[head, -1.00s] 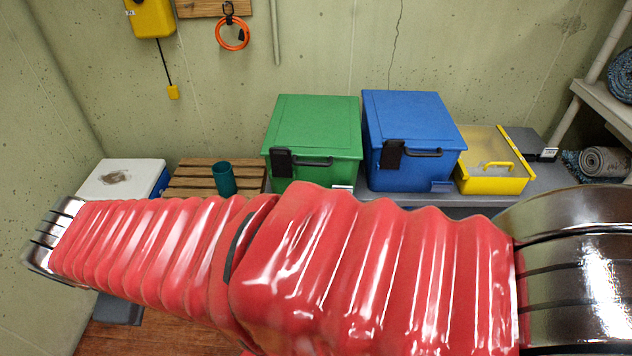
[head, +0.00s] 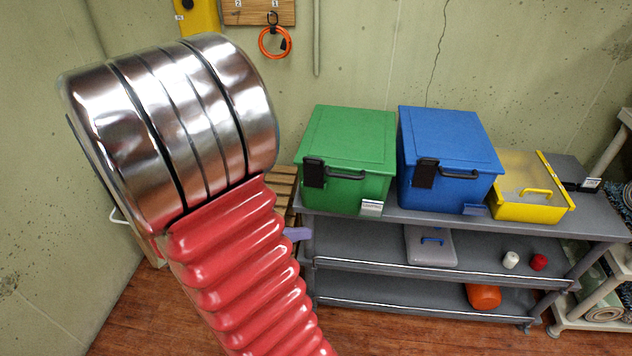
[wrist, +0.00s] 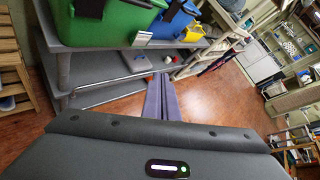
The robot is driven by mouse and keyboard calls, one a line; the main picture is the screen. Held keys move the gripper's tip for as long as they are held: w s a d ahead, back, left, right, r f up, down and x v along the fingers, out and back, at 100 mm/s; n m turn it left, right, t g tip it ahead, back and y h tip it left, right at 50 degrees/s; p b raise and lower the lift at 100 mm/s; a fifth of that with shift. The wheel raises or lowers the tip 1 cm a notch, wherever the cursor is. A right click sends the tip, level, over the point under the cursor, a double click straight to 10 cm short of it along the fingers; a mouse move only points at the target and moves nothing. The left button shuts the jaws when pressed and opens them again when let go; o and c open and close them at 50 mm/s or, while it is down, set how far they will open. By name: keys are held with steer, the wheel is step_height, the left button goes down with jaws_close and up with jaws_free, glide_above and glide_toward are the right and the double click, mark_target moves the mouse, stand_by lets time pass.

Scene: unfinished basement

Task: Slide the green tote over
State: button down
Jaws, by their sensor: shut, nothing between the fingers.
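The green tote (head: 347,140) stands lidded and upright at the left end of the shelf's top board, with a dark latch and handle on its front. It also shows at the top left of the wrist view (wrist: 100,22). The blue tote (head: 448,140) stands close on its right. My gripper (wrist: 161,78) shows in the wrist view as two purple fingers pressed together, empty. In the head view, a purple tip shows past my arm, below and left of the green tote and apart from it. My arm hides the rest of the gripper.
A yellow box (head: 525,205) stands right of the blue tote on the grey shelf (head: 400,217). Lower boards hold a grey case (head: 430,247), small white and red items and an orange object (head: 484,296). A wooden slatted piece (head: 281,190) is left. Wooden floor lies clear in front.

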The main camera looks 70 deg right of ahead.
steer(key=s+d+f+n+t+h, duration=0.1)
steer(key=d+f+n+h, duration=0.5)
steer(key=d+n, duration=0.4)
steer(key=f+n, duration=0.1)
steer(key=n, duration=0.4)
steer(key=shift+s+d, duration=0.3)
steer(key=shift+s, duration=0.1)
steer(key=shift+d, duration=0.1)
glide_toward(356, 186)
steer(key=s+d, duration=0.3)
steer(key=d, duration=0.1)
steer(key=shift+w+d+r, duration=0.1)
steer(key=shift+d, duration=0.45)
steer(key=shift+w, duration=0.15)
